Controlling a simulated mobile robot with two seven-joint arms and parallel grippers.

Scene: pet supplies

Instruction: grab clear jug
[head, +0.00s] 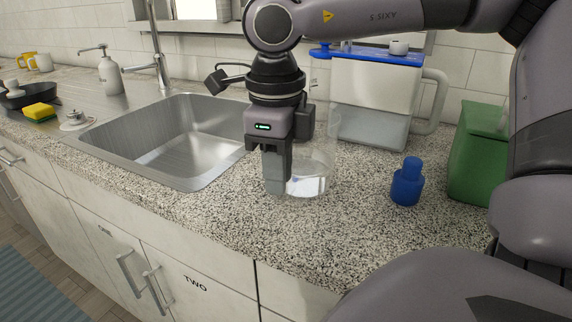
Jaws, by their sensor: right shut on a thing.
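A clear round jug (312,178) stands on the speckled counter just right of the sink; it is see-through and its outline is faint. My right gripper (275,178) points down at the jug's left side and is shut on it. The gripper and wrist hide part of the jug. The jug's base appears to be on the counter or very close to it. My left gripper is not in view.
A large clear container with a blue lid (372,105) stands behind the jug. A blue bottle (406,184) and a green box (476,155) stand to the right. The steel sink (165,140) is to the left. The counter's front is clear.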

